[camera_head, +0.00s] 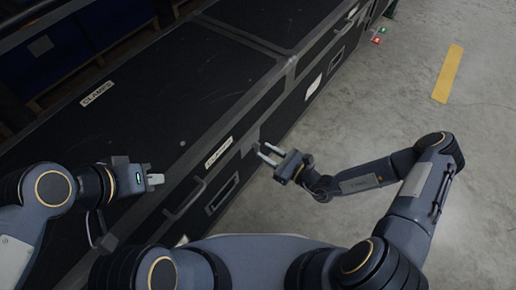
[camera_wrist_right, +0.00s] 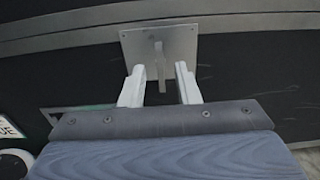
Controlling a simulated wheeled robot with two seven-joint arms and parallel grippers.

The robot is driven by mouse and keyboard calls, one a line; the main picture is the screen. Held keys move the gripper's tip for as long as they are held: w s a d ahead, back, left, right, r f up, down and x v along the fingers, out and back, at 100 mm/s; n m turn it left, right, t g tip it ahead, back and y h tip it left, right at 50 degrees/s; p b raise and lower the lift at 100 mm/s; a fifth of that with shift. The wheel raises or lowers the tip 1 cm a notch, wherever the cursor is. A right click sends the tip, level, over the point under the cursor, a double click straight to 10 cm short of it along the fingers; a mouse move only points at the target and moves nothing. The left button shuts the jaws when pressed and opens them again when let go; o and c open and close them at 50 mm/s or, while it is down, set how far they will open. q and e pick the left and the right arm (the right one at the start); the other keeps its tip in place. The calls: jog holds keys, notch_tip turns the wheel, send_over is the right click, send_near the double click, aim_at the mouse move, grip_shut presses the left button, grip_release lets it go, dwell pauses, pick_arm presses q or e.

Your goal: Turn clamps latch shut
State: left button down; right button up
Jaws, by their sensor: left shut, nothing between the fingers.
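The black clamps case (camera_head: 165,95) has a CLAMPS label on its lid and another on its front edge (camera_head: 218,152). In the right wrist view its latch (camera_wrist_right: 160,62) is a grey metal plate with a narrow upright lever in the middle. My right gripper (camera_head: 265,154) is at the case's front, and also shows in the right wrist view (camera_wrist_right: 160,84). It is open, with one finger on each side of the lever; I cannot tell whether they touch it. My left gripper (camera_head: 155,180) is shut and empty above the lid.
A handle (camera_head: 186,198) and a framed recess (camera_head: 223,192) sit on the case front. Another black case (camera_head: 278,22) stands beyond along the same row. The concrete floor (camera_head: 390,90) to the right is clear, with a yellow stripe (camera_head: 447,74) and small red and green items (camera_head: 379,35).

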aim_at(260, 149)
jog(key=shift+b+x, duration=0.4)
jog(key=shift+x, duration=1.7)
grip_shut()
